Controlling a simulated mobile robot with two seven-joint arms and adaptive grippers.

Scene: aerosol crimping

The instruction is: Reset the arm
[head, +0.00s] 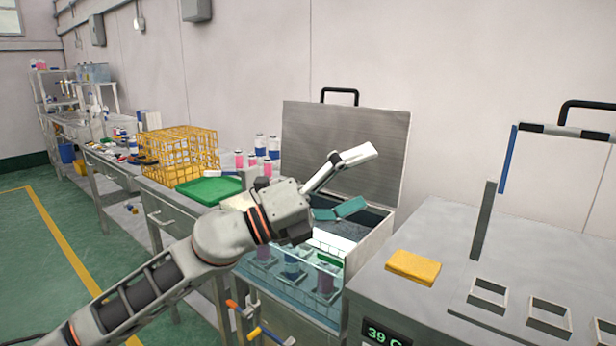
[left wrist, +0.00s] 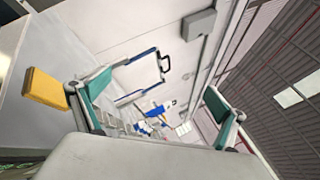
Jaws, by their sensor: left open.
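My left arm reaches in from the lower left of the head view. My left gripper (head: 368,178) is raised in front of the open steel box, its two fingers spread wide with nothing between them. In the left wrist view the open gripper (left wrist: 157,84) shows its teal finger pads far apart, with only the distant room between them. My right gripper is in neither view.
The open steel box (head: 345,140) has its lid upright behind the gripper. A clear-walled rack with several bottles stands below the gripper. A yellow sponge (head: 413,267) lies on the steel machine (head: 440,310) at right. A green tray (head: 208,190) and yellow wire basket (head: 185,157) are left.

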